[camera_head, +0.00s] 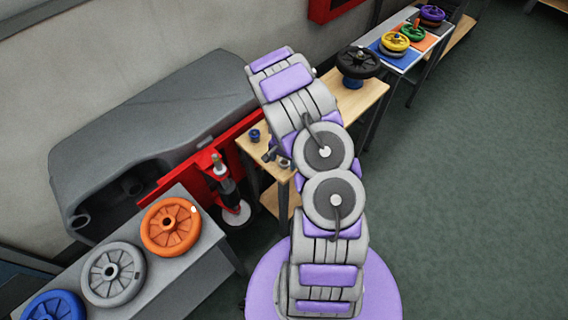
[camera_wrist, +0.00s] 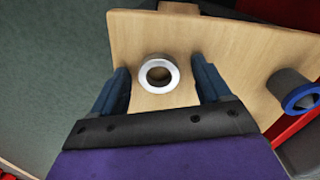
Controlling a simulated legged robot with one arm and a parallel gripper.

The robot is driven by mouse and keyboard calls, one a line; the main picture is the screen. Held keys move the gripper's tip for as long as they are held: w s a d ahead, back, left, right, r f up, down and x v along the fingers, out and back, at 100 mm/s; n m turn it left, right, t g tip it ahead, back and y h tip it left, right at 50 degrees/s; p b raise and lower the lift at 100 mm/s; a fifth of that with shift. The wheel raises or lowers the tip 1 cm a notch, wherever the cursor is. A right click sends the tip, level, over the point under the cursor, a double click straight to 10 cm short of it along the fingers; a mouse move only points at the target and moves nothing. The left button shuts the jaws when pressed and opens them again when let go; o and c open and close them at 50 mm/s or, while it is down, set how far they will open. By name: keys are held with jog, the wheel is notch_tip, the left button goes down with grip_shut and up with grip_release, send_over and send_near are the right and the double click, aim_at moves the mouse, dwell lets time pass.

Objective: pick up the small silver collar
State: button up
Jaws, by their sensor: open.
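The small silver collar (camera_wrist: 143,76) is a shiny ring lying flat on a light wooden table (camera_wrist: 225,45). My gripper (camera_wrist: 160,64) is open in the wrist view, with one dark blue finger on each side of the collar. The collar sits between the fingers, with a visible gap on both sides, so they do not appear to touch it. Whether the fingertips reach the collar's height I cannot tell. In the head view my arm mostly hides this spot; a bit of the collar (camera_head: 285,163) shows beside the gripper (camera_head: 271,154).
A dark collar with a blue rim (camera_wrist: 299,97) stands on the same table, right of my gripper. In the head view, a red frame with a caster (camera_head: 237,212) and a grey tank (camera_head: 150,125) stand left of the table. A bench with an orange wheel (camera_head: 155,235) is at lower left.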

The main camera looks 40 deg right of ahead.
jog(key=shift+c, duration=0.3)
jog(key=shift+d, duration=0.3)
jog(key=c, duration=0.6)
jog(key=shift+a, duration=0.2)
jog(key=c, duration=0.5)
jog(key=shift+r, duration=0.1)
jog(key=shift+c, duration=0.2)
